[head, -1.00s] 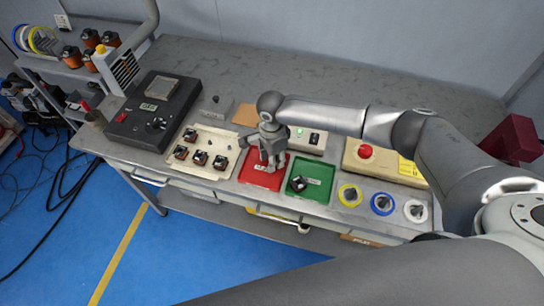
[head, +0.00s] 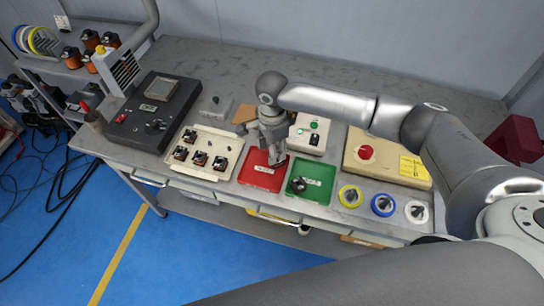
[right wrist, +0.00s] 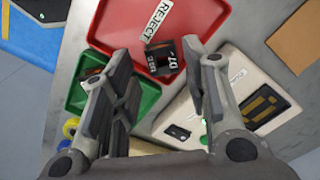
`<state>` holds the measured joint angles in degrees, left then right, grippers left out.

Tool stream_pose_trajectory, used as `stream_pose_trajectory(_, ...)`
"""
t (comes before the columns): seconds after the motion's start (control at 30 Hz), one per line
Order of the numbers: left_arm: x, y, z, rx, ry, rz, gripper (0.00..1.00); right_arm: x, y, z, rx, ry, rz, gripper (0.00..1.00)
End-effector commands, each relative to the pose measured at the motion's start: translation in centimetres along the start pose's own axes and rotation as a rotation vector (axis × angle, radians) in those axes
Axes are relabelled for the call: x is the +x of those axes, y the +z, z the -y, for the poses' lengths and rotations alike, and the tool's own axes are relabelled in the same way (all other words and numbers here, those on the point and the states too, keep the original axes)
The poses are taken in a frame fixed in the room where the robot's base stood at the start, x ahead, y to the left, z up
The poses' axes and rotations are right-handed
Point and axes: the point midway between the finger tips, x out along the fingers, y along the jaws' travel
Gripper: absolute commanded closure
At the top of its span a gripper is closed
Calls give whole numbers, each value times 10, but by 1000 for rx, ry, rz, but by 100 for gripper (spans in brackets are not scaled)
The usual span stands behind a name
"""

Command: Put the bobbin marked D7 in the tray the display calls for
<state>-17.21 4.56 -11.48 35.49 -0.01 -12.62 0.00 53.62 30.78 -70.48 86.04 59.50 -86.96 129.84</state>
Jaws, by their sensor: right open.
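The black bobbin marked D7 (right wrist: 163,57) lies in the red tray (right wrist: 125,22), which is labelled REJECT. My right gripper (right wrist: 157,52) is open, with its fingers on either side of the bobbin in the right wrist view and not closed on it. In the head view my right gripper (head: 278,160) is over the red tray (head: 262,178) and hides the bobbin. The green tray (head: 318,172) beside it holds another dark bobbin (head: 298,185). The winder's display (head: 159,89) is at the left; I cannot read it. My left gripper is not in view.
A cream tray (head: 221,141) with several bobbins stands left of the red tray. Behind are a switch box (head: 308,135) and a box with a red button (head: 366,153). Yellow, blue and white spools (head: 382,204) line the front right. The bench's back (head: 330,80) is clear.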

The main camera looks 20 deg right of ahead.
Motion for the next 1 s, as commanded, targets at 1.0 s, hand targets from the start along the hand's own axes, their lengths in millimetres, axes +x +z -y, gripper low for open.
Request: stream_pose_trajectory(1.0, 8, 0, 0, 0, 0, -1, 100, -64, 0, 0, 0, 1, 0, 58)
